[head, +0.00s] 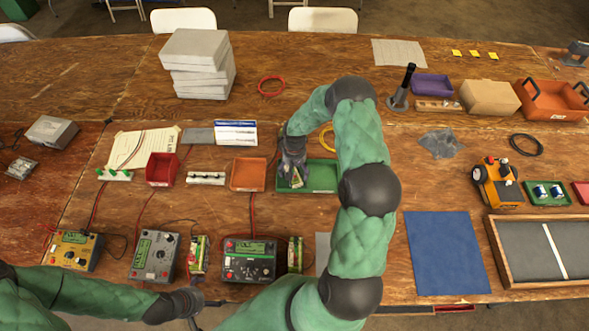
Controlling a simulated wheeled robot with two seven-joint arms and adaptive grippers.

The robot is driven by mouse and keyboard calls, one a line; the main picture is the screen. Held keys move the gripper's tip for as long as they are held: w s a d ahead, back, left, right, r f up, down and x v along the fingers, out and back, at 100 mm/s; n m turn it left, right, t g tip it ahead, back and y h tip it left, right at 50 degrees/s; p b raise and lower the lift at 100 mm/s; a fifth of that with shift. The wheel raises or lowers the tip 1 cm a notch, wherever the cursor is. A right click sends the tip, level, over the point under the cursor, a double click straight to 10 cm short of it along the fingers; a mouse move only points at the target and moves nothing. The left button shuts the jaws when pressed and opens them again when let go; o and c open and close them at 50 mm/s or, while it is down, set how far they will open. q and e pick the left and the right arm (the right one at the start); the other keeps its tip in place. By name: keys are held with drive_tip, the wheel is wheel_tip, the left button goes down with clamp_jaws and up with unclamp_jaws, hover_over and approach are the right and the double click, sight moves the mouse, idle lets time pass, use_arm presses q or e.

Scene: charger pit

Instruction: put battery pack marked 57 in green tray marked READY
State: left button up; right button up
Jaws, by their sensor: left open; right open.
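A green tray (325,178) lies mid-table, partly hidden behind my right arm; I cannot read a marking on it. A small battery pack (297,180) with pale and coloured sides is at the tray's left end. My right gripper (292,172) is open, directly over and beside this pack; the fingers partly hide it. The number on the pack is not legible. Two more battery packs stand by the chargers: one between the grey and black chargers (199,254), one right of the black charger (295,254). My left gripper (193,301) is open and empty at the front edge.
Yellow (76,250), grey (153,256) and black (249,261) chargers line the front left. Red (161,169) and orange (248,174) trays sit left of the green tray. A blue mat (445,253) and wooden-framed board (545,250) lie right. Grey boxes (199,62) stand behind.

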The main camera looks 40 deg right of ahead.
sight(295, 169)
use_arm(q)
drive_tip(key=shift+r+p, duration=0.75)
drive_tip(key=shift+r, duration=0.1)
use_arm(e)
wheel_tip(295, 169, up, 12)
